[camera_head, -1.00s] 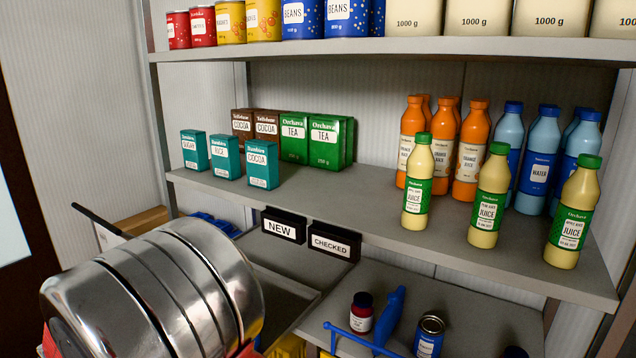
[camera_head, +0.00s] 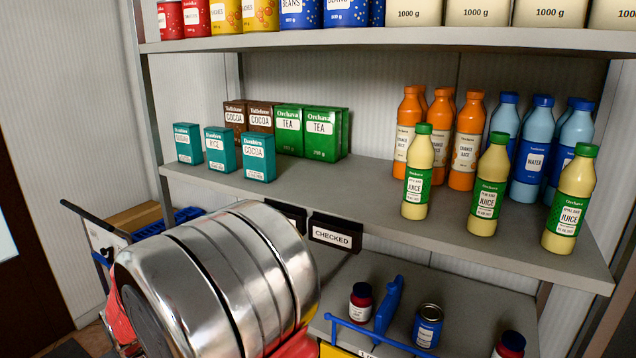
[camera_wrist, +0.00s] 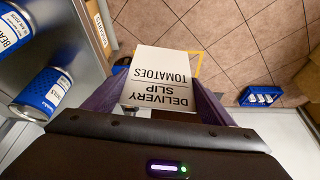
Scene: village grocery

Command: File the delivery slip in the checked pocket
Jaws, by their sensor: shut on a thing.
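The delivery slip (camera_wrist: 163,82) is a white card reading "DELIVERY SLIP TOMATOES", seen in the wrist view. My gripper (camera_wrist: 160,98) is shut on it, with a finger on each side of the card. The checked pocket (camera_head: 335,234) is a black holder with a white "CHECKED" label on the middle shelf's front edge in the head view. The black "NEW" pocket (camera_head: 292,212) hangs to its left, mostly hidden behind my silver arm. My gripper and the slip are hidden in the head view. The pockets cannot be made out in the wrist view.
Juice bottles (camera_head: 487,190) stand along the middle shelf (camera_head: 365,202), with cocoa and tea boxes left. A jar (camera_head: 361,302), a blue object (camera_head: 389,305) and a can (camera_head: 427,325) stand below. In the wrist view, blue cans (camera_wrist: 42,95) are close left; a blue crate (camera_wrist: 262,95) is on the floor.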

